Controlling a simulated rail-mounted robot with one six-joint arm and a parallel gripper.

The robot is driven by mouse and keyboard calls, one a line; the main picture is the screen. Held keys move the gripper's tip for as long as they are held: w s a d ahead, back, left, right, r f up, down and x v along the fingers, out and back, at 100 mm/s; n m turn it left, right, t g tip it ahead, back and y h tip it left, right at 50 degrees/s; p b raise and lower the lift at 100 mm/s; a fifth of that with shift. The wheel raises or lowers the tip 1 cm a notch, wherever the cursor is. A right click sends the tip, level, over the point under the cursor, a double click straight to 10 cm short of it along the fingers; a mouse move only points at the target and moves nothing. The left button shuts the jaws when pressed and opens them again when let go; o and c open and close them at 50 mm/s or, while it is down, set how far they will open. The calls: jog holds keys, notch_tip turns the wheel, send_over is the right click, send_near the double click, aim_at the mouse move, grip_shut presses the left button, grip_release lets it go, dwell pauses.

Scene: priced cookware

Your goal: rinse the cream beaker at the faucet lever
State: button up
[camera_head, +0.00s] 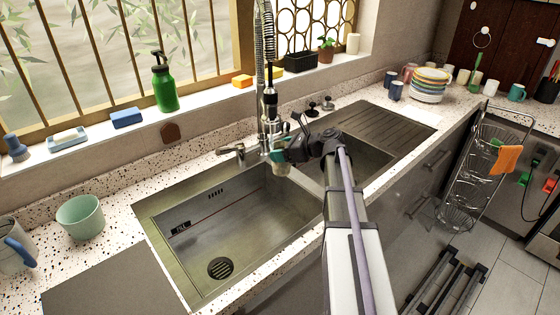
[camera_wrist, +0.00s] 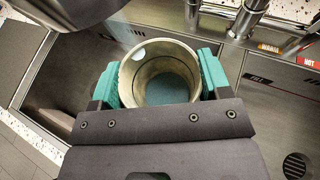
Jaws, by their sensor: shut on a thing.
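My gripper (camera_head: 283,152) is above the sink, close to the tall spring faucet (camera_head: 268,85). In the wrist view its teal-padded fingers (camera_wrist: 160,82) are closed on both sides of the cream beaker (camera_wrist: 128,68). The beaker's open mouth faces the camera, and its inner bottom looks bluish; I cannot tell whether it holds water. In the head view only a little of the beaker (camera_head: 281,168) shows below the gripper. The faucet lever (camera_head: 232,149) is just left of the gripper. Metal faucet parts (camera_wrist: 248,15) show beyond the beaker in the wrist view.
The steel sink basin (camera_head: 175,235) lies below, with a drain (camera_head: 221,268). A mint cup (camera_head: 80,217) and a blue-handled mug (camera_head: 14,250) stand on the left counter. A green soap bottle (camera_head: 164,85) stands on the sill. Stacked bowls (camera_head: 430,85) stand at right.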

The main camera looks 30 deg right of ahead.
jog(key=shift+w+d, duration=0.1)
jog(key=shift+d, duration=0.15)
jog(key=shift+a, duration=0.15)
jog(key=shift+s+a, duration=0.25)
jog(key=shift+a, duration=0.2)
jog(key=shift+w+d, duration=0.1)
jog(key=shift+d, duration=0.05)
jog(key=shift+w+d, duration=0.15)
jog(key=shift+d, duration=0.3)
jog(key=shift+a, duration=0.2)
